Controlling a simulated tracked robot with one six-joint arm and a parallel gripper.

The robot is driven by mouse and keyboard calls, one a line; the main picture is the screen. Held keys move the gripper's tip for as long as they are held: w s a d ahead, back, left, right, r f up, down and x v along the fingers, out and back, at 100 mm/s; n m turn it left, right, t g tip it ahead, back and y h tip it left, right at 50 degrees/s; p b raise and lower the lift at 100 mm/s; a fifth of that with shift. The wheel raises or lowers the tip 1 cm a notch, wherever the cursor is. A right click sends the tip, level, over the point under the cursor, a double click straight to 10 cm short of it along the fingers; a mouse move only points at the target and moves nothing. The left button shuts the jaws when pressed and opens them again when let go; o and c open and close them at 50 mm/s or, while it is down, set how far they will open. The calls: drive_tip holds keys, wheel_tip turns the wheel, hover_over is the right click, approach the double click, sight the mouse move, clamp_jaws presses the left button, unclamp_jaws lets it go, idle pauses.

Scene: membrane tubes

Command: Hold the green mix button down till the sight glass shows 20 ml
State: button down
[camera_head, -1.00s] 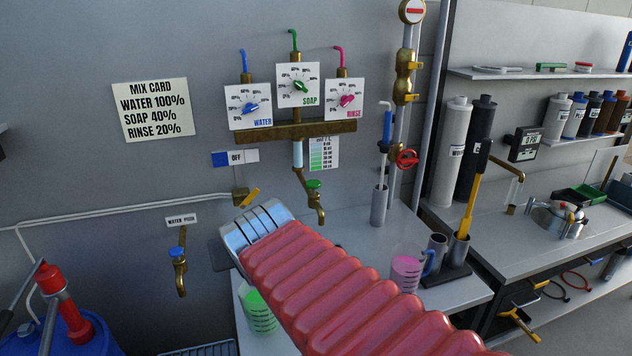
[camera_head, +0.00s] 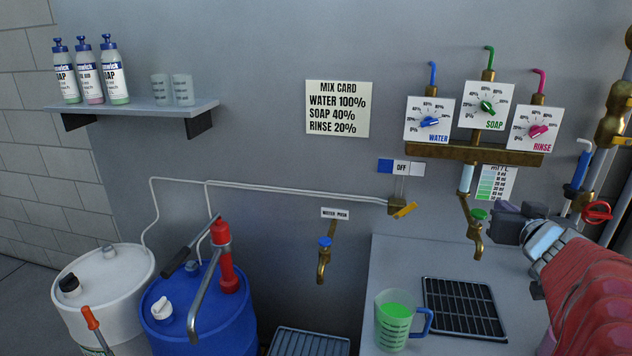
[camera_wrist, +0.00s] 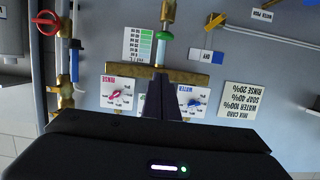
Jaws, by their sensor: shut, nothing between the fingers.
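The sight glass (camera_head: 466,178) is a pale tube above that tap, beside a green-striped scale card (camera_head: 493,184). I cannot read its level. The glass also shows, upside down, in the wrist view (camera_wrist: 165,50). My gripper (camera_head: 498,211) is shut and empty, with its dark fingers just right of the green button in the head view. I cannot tell whether they touch it.
A jug of green liquid (camera_head: 394,330) stands on the counter beside a black drain grate (camera_head: 463,294). Water, soap and rinse dials sit above a brass manifold (camera_head: 470,152). An OFF switch plate (camera_head: 402,168) and a blue-topped tap (camera_head: 324,262) are to the left.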

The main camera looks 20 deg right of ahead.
idle(0.4)
hover_over(479, 214)
drive_tip(key=s, duration=0.2)
wheel_tip(479, 214, down, 2)
drive_tip(key=f, duration=0.1)
drive_tip(key=shift+w+a+f, duration=0.1)
drive_tip(key=shift+f, duration=0.5)
drive_tip(key=shift+w+a+f, duration=0.1)
drive_tip(key=shift+f, duration=1.05)
